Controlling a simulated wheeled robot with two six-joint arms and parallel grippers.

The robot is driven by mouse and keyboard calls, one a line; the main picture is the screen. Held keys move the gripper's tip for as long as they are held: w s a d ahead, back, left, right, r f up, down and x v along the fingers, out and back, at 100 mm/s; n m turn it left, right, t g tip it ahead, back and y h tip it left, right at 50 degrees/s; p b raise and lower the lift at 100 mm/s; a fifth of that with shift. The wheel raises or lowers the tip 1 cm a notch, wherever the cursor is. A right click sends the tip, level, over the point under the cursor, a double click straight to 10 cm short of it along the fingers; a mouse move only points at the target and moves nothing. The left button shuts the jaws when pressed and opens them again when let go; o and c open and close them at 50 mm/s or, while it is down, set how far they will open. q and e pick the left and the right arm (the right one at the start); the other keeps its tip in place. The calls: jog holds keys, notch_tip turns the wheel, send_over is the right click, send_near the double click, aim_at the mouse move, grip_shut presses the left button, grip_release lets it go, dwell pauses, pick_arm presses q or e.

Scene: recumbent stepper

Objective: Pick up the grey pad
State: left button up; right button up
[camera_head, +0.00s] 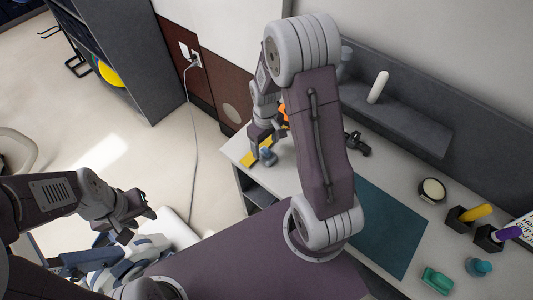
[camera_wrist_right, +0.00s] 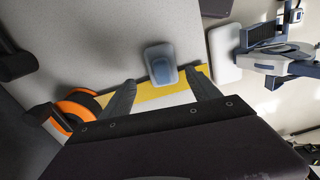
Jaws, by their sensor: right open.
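The grey pad appears to be a small blue-grey rounded block (camera_wrist_right: 160,63) near the top middle of the right wrist view. It stands at the edge of a yellow and white patch (camera_wrist_right: 178,97) on the pale tabletop. In the head view this grey pad (camera_head: 267,157) is at the table's left end, beside the yellow strip. My right gripper (camera_wrist_right: 163,88) is open, its two fingers spread with the pad just beyond their tips and nothing held. In the head view my right gripper (camera_head: 263,138) is right by the pad. My left gripper (camera_head: 132,212) is off the table at left; its jaws are unclear.
An orange and black round item (camera_wrist_right: 75,106) lies close beside my right gripper. A blue-green mat (camera_head: 385,222), a white round container (camera_head: 432,190), black holders (camera_head: 460,219) and a green item (camera_head: 437,280) stand further right. The stepper (camera_head: 130,262) is on the floor left of the table.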

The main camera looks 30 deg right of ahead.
aim_at(265, 149)
jog(key=f, duration=0.3)
jog(key=shift+s+a, duration=0.2)
jog(key=shift+s, duration=0.2)
jog(key=shift+w+f, duration=0.1)
jog(key=shift+f, duration=0.4)
jog(key=c, duration=1.4)
jog(key=shift+r, duration=0.15)
jog(key=shift+r, duration=0.3)
jog(key=r, duration=0.2)
jog(key=s+r, duration=0.1)
jog(key=shift+a+r, duration=0.15)
jog(key=shift+r, duration=0.25)
jog(key=s+r, duration=0.2)
jog(key=s, duration=0.1)
jog(key=s+a+r, duration=0.1)
jog(key=s+r, duration=0.1)
jog(key=s, duration=0.2)
jog(key=s+a+r+b, duration=0.1)
jog(key=s+r, duration=0.1)
jog(key=s, duration=0.1)
jog(key=shift+s+a+r, duration=0.1)
jog(key=shift+s+r, duration=0.05)
jog(key=shift+s, duration=0.1)
